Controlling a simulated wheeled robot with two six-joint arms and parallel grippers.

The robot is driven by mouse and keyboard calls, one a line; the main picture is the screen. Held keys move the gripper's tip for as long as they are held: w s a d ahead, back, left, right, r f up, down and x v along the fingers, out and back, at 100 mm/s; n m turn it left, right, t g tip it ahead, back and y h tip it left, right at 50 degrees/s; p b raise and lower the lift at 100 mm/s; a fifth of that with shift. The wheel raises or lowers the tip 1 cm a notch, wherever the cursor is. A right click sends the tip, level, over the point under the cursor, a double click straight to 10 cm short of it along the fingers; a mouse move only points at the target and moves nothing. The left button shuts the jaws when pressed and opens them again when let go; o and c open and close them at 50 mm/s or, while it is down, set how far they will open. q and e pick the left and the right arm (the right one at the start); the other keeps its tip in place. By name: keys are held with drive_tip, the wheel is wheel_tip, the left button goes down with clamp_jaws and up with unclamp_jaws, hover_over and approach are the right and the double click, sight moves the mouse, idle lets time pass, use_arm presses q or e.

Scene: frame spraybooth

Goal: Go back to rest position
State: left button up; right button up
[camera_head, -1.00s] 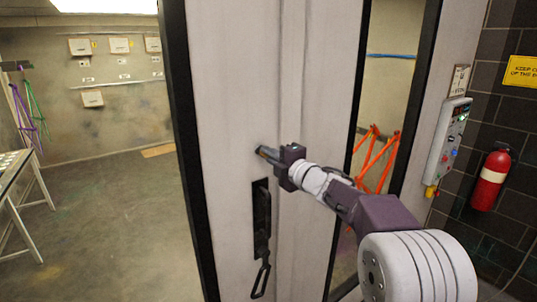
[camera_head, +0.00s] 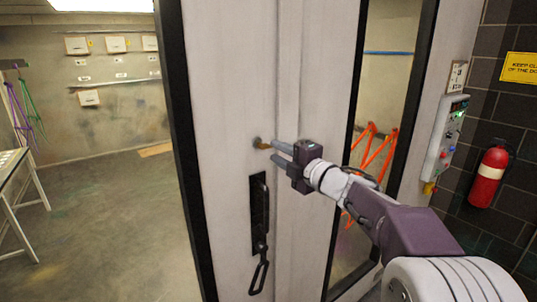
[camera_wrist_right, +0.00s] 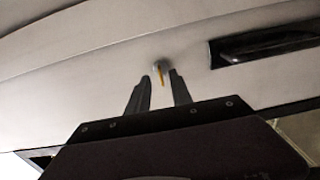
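My right gripper (camera_head: 275,152) is in front of the pale door (camera_head: 232,75), its fingers pointing left. Its two fingers stand apart with nothing between them, as the right wrist view (camera_wrist_right: 159,88) also shows. My left gripper is out of view.
A black door handle (camera_head: 259,215) with a hanging loop is below the right gripper. A control box (camera_head: 446,138) and a red extinguisher (camera_head: 488,177) are on the right. An open booth with bare floor (camera_head: 110,220) and a table (camera_head: 12,165) lies left.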

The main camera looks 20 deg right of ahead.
drive_tip(key=v, duration=0.3)
drive_tip(key=shift+s+b, duration=0.2)
drive_tip(key=shift+b, duration=0.1)
drive_tip(key=a+f+m+g+b, duration=0.1)
drive_tip(key=a+f+b, duration=0.25)
drive_tip(key=f, duration=0.35)
drive_tip(key=a+f+m+g+b, duration=0.1)
drive_tip(key=a+f+m+b, duration=0.2)
drive_tip(key=f, duration=0.4)
wheel_tip(320, 180, down, 15)
drive_tip(key=s+m+g+h+b, duration=0.1)
drive_tip(key=m+g+h+b, duration=0.1)
drive_tip(key=m+h, duration=0.3)
drive_tip(key=s+d+f+m+g+h, duration=0.1)
drive_tip(key=s+d+f+m+g, duration=0.1)
drive_tip(key=s+f+m+g, duration=0.3)
drive_tip(key=s+d+f+m, duration=0.15)
drive_tip(key=s+f, duration=0.25)
drive_tip(key=f, duration=0.4)
drive_tip(key=s+f+m+g, duration=0.3)
drive_tip(key=s, duration=0.4)
drive_tip(key=s+f+m+g, duration=0.3)
drive_tip(key=s+f, duration=0.1)
drive_tip(key=s, duration=0.4)
drive_tip(key=shift+m+g, duration=0.35)
drive_tip(key=shift+g, duration=0.05)
